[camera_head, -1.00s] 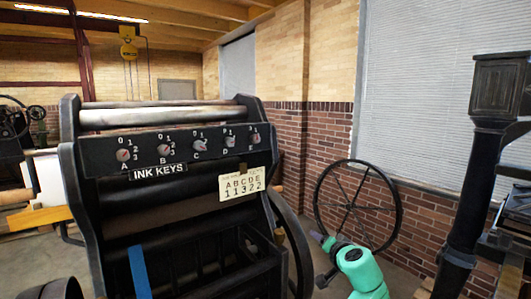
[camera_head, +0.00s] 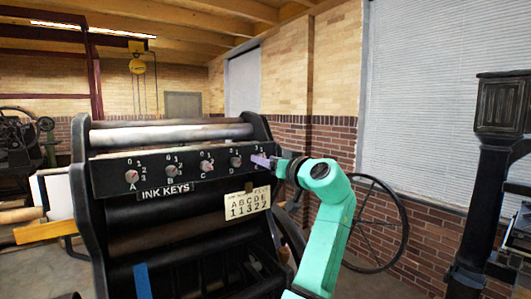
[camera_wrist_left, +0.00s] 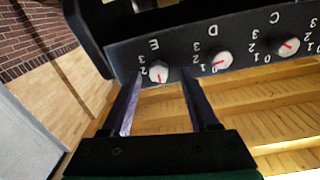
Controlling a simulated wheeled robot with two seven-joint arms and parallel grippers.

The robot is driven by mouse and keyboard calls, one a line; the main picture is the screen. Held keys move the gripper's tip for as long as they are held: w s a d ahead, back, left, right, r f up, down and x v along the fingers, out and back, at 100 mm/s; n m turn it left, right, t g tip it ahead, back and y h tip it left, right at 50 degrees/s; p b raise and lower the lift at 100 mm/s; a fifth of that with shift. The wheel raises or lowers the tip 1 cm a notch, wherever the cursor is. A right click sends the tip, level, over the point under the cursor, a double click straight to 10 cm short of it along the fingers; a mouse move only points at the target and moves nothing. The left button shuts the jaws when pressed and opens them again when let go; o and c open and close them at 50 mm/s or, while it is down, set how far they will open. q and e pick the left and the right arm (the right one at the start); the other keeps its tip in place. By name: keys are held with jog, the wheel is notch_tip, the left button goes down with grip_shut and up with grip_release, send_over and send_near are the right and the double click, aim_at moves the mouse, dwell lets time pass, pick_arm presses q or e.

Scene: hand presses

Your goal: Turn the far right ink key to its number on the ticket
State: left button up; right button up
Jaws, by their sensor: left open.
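The far right ink key, key E (camera_wrist_left: 158,73), is a white round knob with a red mark, in the left wrist view. What number its mark points at I cannot tell. My left gripper (camera_wrist_left: 162,78) is open, with one finger to each side of key E and gaps between. In the head view my left gripper (camera_head: 264,161) reaches the right end of the black key panel (camera_head: 150,165) and hides key E. The cream ticket (camera_head: 247,203) hangs below and reads ABCDE over 11322, so 2 under E. My right gripper is not in view.
Key D (camera_wrist_left: 220,61) is close beside key E, with key C (camera_wrist_left: 288,46) further along. A large black spoked wheel (camera_head: 403,225) stands behind my arm. A dark post (camera_head: 490,160) stands at the right.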

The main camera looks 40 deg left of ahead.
pick_arm(q)
jog(key=shift+w+a, duration=0.25)
jog(key=shift+a, duration=0.2)
jog(key=shift+d, duration=0.1)
grip_shut()
jog(key=shift+m, duration=0.3)
jog(key=shift+m+g+p, duration=0.3)
jog(key=shift+m+p, duration=3.5)
jog(key=shift+m, duration=3.7)
